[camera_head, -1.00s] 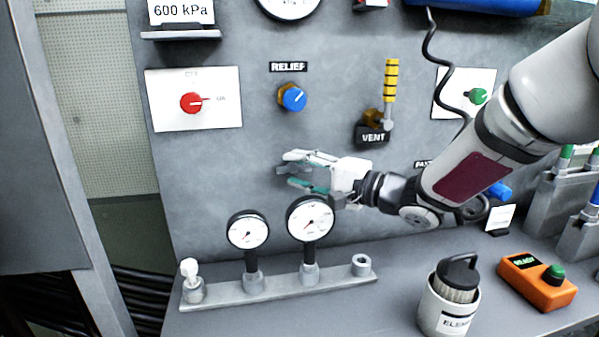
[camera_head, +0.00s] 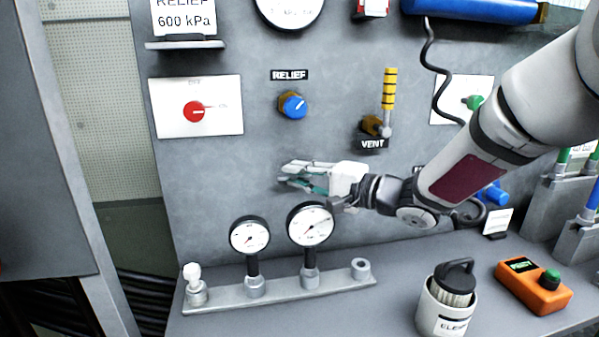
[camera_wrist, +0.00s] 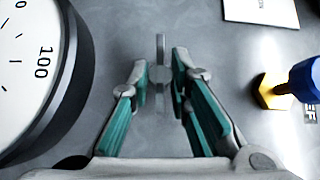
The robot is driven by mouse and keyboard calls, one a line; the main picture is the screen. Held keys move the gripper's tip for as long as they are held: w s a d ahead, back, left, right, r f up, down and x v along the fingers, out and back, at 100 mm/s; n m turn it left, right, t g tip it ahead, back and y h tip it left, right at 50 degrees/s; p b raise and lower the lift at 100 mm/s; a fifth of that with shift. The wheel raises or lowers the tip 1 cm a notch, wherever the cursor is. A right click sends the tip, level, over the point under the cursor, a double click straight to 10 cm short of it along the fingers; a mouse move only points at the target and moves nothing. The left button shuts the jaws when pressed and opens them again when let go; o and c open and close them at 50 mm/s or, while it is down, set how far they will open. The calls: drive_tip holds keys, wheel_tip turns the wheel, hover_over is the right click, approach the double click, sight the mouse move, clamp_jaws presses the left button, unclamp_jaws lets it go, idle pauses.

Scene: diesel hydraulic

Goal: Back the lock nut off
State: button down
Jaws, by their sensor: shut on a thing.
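The lock nut (camera_head: 282,105) is the gold hexagonal piece behind the blue relief knob (camera_head: 294,105) on the grey wall panel. Both also show at the right of the wrist view, as the gold nut (camera_wrist: 268,92) and the blue knob (camera_wrist: 305,80). My gripper (camera_head: 286,175) is below the knob in the head view, above the gauges and clear of the nut. In the wrist view my gripper (camera_wrist: 160,80) has its teal-padded fingers closed around a thin grey piece (camera_wrist: 160,48), seen edge-on between the tips. What this piece is I cannot tell.
Two dial gauges (camera_head: 310,224) stand on a rail just below my gripper, one very near it. The vent valve (camera_head: 376,127) with its striped lever is right of the knob. A red knob (camera_head: 194,112) on a white plate is to the left.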

drive_tip(key=n+h+p, duration=0.1)
drive_tip(key=p, duration=0.2)
drive_tip(key=n+h+p, duration=0.1)
drive_tip(key=p, duration=0.2)
drive_tip(key=shift+s+r+g, duration=0.2)
drive_tip(key=shift+r+g, duration=0.15)
drive_tip(key=shift+g, duration=0.05)
drive_tip(key=n+h+p, duration=0.1)
drive_tip(key=p, duration=0.2)
drive_tip(key=n+h+p, duration=0.1)
drive_tip(key=p, duration=0.2)
drive_tip(key=shift+s+a+r+h+p, duration=0.1)
drive_tip(key=shift+r+h+p, duration=0.05)
drive_tip(key=shift+h+p, duration=0.2)
drive_tip(key=n+h+p, duration=0.1)
drive_tip(key=p, duration=0.1)
drive_tip(key=n+h+p, duration=0.1)
drive_tip(key=h+p, duration=0.1)
drive_tip(key=shift+a+h, duration=0.2)
drive_tip(key=shift+h, duration=0.05)
drive_tip(key=shift+n+h+p, duration=0.6)
drive_tip(key=shift+h+p, duration=0.4)
drive_tip(key=shift+h, duration=0.1)
drive_tip(key=shift+w, duration=0.2)
drive_tip(key=c, duration=1.5)
unclamp_jaws()
